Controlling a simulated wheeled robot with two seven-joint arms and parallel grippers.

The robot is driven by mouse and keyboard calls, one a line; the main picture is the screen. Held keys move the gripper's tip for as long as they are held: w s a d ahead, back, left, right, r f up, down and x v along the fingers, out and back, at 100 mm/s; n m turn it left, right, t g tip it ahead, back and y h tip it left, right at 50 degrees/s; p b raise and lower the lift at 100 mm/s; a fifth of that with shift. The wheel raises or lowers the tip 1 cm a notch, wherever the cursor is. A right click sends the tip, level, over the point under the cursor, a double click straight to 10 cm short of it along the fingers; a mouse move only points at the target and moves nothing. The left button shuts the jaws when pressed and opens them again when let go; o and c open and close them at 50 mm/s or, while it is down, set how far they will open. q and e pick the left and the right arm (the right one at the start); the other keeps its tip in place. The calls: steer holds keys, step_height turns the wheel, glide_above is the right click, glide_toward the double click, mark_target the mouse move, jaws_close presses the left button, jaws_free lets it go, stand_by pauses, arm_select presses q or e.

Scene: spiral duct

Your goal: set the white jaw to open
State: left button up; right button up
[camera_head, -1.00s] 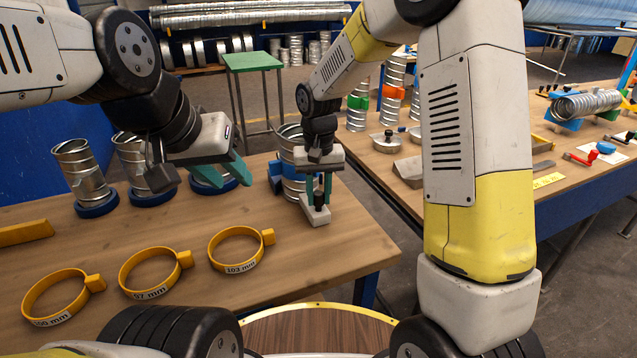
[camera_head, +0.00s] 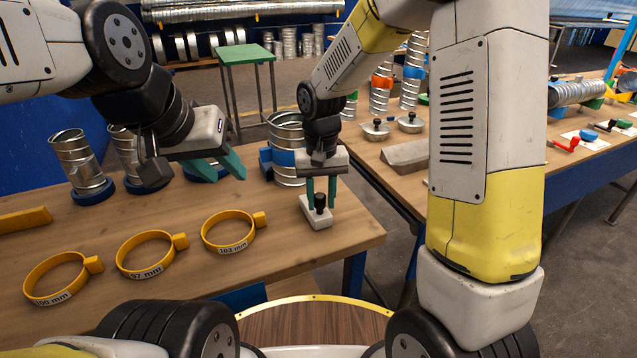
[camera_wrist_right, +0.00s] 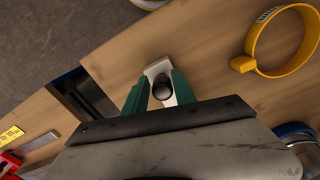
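The white jaw appears to be the small pale block (camera_head: 316,219) with an upright black knob (camera_head: 320,202), near the right edge of the left table. It also shows in the right wrist view (camera_wrist_right: 157,68). My right gripper (camera_head: 321,204) points down with its green fingers on either side of the knob. The fingers look apart from the knob, with a narrow gap, so it is open. A duct piece with a blue clamp (camera_head: 284,157) stands just behind, partly hidden by my right gripper. My left gripper (camera_head: 218,170) is open and empty above the table at the left.
Three yellow ring clamps (camera_head: 230,232) with size labels lie at the table's front. Duct pieces in blue bases (camera_head: 92,193) stand behind them. A second table (camera_head: 410,160) at the right holds ducts, metal lids and a grey wedge. A green stool (camera_head: 245,54) stands behind.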

steer(key=shift+o, duration=1.1)
steer(key=shift+r, duration=0.15)
step_height(320, 180, up, 8)
steer(key=shift+f, duration=0.2)
steer(key=shift+d, duration=0.1)
steer(key=s+d+r+t+y, duration=0.1)
steer(key=s+d+r+t, duration=0.2)
steer(key=s+d+r, duration=0.2)
steer(key=s+d+r+t+y, duration=0.1)
steer(key=s+d+r+t, duration=0.2)
steer(key=s, duration=0.7)
steer(key=d+r, duration=0.2)
steer(key=d, duration=0.2)
steer(key=shift+s+r+m, duration=0.3)
steer(key=shift+m, duration=0.1)
